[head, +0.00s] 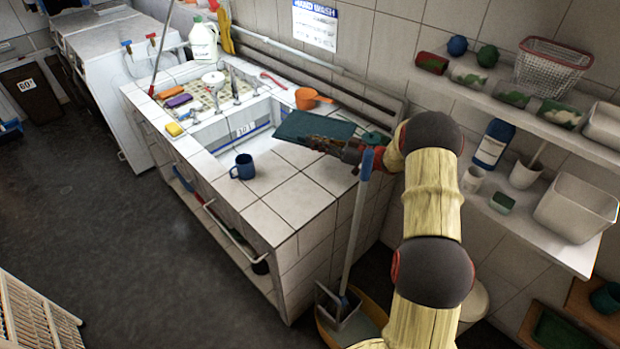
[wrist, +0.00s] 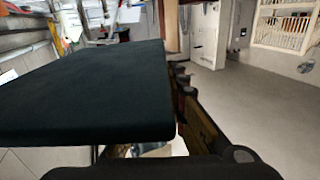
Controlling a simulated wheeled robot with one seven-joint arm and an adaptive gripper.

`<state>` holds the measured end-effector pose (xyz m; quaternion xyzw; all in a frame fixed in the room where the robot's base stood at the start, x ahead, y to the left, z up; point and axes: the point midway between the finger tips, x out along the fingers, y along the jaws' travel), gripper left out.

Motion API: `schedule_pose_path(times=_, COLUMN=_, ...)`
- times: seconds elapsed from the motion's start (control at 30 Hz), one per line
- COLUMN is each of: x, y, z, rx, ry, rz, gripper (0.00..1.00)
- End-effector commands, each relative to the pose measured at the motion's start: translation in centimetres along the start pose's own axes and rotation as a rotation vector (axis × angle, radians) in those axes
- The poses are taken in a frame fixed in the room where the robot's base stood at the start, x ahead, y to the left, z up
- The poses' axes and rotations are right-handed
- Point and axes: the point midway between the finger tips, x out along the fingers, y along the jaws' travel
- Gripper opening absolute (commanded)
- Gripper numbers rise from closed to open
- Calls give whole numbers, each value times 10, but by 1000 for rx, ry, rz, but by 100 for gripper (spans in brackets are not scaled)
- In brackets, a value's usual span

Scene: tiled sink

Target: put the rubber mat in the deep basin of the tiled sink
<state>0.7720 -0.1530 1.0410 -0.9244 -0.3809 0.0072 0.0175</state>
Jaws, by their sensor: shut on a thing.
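The rubber mat (head: 302,127) is a dark green flat sheet in the head view. My gripper (head: 322,144) is shut on its near right edge and holds it above the counter, beside the deep basin. The mat (wrist: 90,92) fills the left half of the wrist view, with a finger along its edge. The deep basin (head: 236,128) of the tiled sink is white with a blue band inside. The mat hides part of its right side. Whether the mat touches the counter cannot be told.
A blue mug (head: 243,167) stands on the tiles in front of the basin. An orange scoop (head: 307,98) lies behind the mat. A yellow sponge (head: 174,129) sits on the left edge. The tiled counter (head: 293,205) at the near right is clear.

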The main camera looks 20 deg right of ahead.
Motion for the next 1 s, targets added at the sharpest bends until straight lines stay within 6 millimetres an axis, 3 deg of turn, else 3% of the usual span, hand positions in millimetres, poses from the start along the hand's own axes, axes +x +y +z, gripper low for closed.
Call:
schedule_pose_path(times=0.03, x=0, y=1, z=22, rx=-2, ry=1, rz=0, gripper=0)
schedule_pose_path(times=0.2, x=0, y=2, z=58, rx=-2, ry=1, rz=0, gripper=0)
schedule_pose_path(times=0.63, x=0, y=4, z=95, rx=-2, ry=1, rz=0, gripper=0)
schedule_pose_path(times=0.9, x=0, y=6, z=141, rx=0, ry=1, rz=0, gripper=0)
schedule_pose_path(times=1.0, x=0, y=6, z=149, rx=-3, ry=2, rz=0, gripper=0)
